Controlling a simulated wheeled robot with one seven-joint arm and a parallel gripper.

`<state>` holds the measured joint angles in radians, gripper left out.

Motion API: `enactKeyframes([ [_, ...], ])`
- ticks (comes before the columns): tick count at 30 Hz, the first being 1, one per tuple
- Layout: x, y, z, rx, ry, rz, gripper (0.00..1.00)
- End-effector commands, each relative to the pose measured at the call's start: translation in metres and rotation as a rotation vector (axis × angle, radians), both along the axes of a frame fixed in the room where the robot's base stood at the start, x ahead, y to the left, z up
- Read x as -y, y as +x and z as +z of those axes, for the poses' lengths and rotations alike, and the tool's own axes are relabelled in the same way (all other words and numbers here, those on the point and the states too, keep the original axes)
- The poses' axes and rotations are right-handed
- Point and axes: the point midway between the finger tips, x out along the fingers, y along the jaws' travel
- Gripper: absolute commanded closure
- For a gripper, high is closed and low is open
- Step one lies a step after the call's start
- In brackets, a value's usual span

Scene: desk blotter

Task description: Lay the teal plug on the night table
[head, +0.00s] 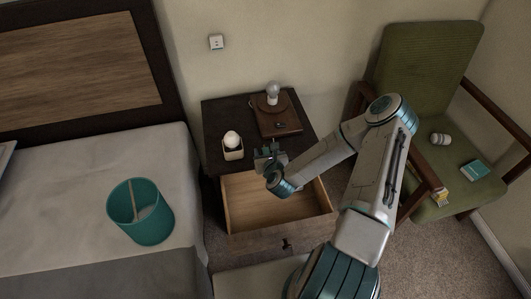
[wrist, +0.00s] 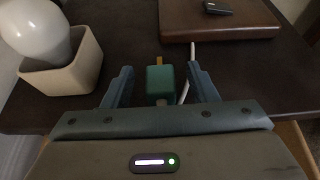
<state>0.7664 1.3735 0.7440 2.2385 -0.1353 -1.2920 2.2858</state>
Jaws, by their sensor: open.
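The teal plug (wrist: 160,82) shows in the wrist view over the dark top of the night table (wrist: 130,50), between the two fingers of my gripper (wrist: 159,72). The fingers are apart, with a visible gap on each side of the plug. A brass-coloured prong points away from me. The plug seems to lie on the top near its front edge, though its underside is hidden. In the head view my gripper (head: 268,157) is low over the front of the night table (head: 222,112), and a small green patch of the plug shows there.
A pale square pot (head: 233,153) with a white rounded thing stands left of my gripper. A brown box (head: 278,122) with a bulb stands behind. The drawer (head: 265,205) below is open and looks empty. A teal bin (head: 148,225) is on the bed; a green armchair (head: 425,75) stands right.

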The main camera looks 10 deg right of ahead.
Motion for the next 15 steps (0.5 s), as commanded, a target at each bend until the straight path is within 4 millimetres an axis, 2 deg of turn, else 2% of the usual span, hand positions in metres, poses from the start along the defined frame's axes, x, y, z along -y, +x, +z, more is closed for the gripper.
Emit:
enactKeyframes([
  [4,0.0003,0.0105,-0.0042,0.000,0.001,0.000,0.47],
  [11,0.0003,0.0113,-0.0047,0.000,0.001,0.000,0.47],
  [14,0.0003,0.0112,-0.0045,0.000,0.001,0.000,0.72],
  [15,0.0003,0.0112,-0.0045,0.000,0.001,0.000,0.83],
])
